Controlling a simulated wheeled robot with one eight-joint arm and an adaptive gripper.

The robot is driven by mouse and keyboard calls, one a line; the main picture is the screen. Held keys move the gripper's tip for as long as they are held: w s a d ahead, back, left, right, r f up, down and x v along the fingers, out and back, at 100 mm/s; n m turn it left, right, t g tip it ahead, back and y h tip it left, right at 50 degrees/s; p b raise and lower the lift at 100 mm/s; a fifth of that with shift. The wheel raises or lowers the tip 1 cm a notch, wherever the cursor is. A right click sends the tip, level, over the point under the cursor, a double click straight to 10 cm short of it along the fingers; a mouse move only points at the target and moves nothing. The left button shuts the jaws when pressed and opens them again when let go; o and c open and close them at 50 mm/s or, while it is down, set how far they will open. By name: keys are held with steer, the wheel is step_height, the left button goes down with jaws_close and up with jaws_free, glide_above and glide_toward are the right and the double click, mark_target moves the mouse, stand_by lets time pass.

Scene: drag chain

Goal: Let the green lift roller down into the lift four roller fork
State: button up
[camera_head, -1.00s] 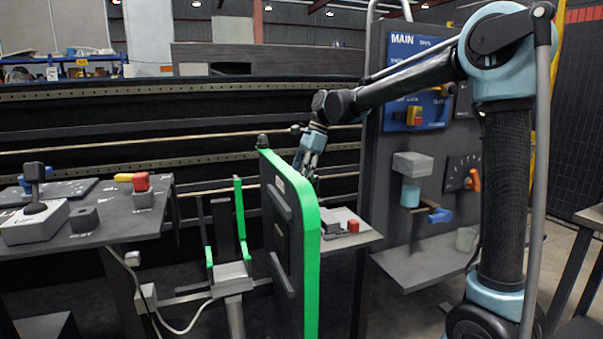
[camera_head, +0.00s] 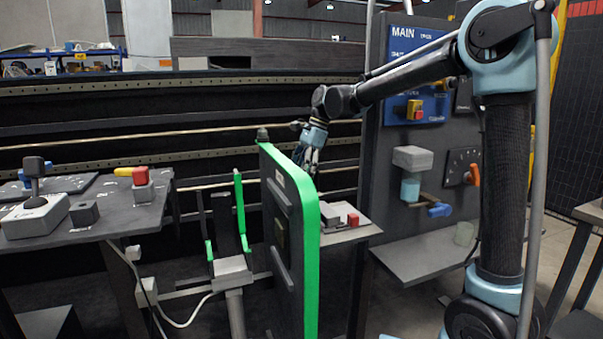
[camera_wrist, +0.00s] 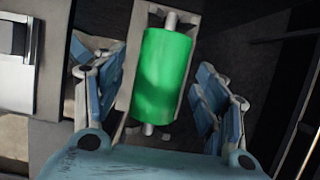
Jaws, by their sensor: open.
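The green lift roller (camera_wrist: 165,75) shows in the wrist view as a green cylinder with a pale axle stub at each end. It lies lengthwise in a pale grey channel-like holder (camera_wrist: 190,22), which looks like the roller fork. I cannot tell how deep the axle ends sit. My gripper (camera_wrist: 160,82) is open, with one blue-grey finger on each side of the roller and visible gaps between. In the head view my gripper (camera_head: 311,155) is beside the green-edged panel, which hides its lower part. The roller is not visible there.
The upright green-edged panel (camera_head: 290,235) stands close to my gripper. A small shelf with a red button (camera_head: 353,219) is just right of it. A grey bench (camera_head: 100,220) with a joystick is at left, and the MAIN control board (camera_head: 415,75) is behind at right.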

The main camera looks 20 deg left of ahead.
steer(key=v, duration=1.2)
